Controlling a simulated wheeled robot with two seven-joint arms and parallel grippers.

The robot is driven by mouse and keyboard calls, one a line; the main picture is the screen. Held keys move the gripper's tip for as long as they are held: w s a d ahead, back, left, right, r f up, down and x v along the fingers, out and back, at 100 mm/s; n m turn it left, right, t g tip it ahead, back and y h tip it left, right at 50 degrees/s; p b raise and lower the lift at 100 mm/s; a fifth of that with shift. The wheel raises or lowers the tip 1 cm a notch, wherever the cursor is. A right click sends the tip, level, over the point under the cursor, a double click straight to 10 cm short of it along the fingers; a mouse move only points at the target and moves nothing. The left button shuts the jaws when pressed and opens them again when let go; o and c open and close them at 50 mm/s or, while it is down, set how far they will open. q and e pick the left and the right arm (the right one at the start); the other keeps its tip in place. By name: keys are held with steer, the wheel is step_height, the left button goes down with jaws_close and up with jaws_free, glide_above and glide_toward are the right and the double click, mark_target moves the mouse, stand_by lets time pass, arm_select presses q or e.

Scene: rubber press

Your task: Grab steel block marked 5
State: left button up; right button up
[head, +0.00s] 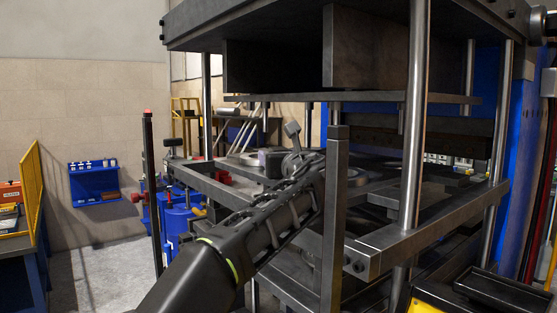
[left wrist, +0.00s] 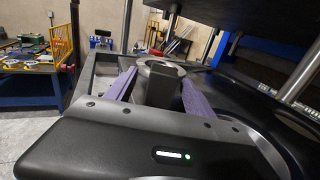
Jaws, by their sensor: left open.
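My left gripper (head: 300,163) reaches in over the press frame from the lower left. In the left wrist view its two purple-grey fingers stand apart (left wrist: 158,79), and a dark block (left wrist: 161,92) is between them. I cannot tell whether either finger touches it. No number can be read on it, so I cannot tell whether it is the steel block marked 5. A grey round piece (left wrist: 163,68) with a hole lies just behind the block. In the head view a dark block (head: 271,161) sits beside the gripper. My right gripper is not in view.
The press's heavy upper plate (head: 270,25) hangs above the arm. Steel columns (head: 414,120) and a dark upright bar (head: 335,215) stand close on the right. The frame rail (head: 210,188) runs on the left. Blue drums (head: 180,220) stand behind it.

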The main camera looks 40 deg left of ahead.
arm_select(q)
steer(key=shift+w+a+r, duration=0.1)
steer(key=shift+w+a, duration=0.05)
steer(key=p+x, duration=0.3)
steer(key=x, duration=0.1)
steer(key=shift+w+a, duration=0.1)
steer(key=shift+w, duration=0.15)
steer(key=shift+w+a, duration=0.1)
steer(key=shift+a, duration=0.05)
stand_by(0.4)
jaws_close()
stand_by(0.5)
stand_by(0.7)
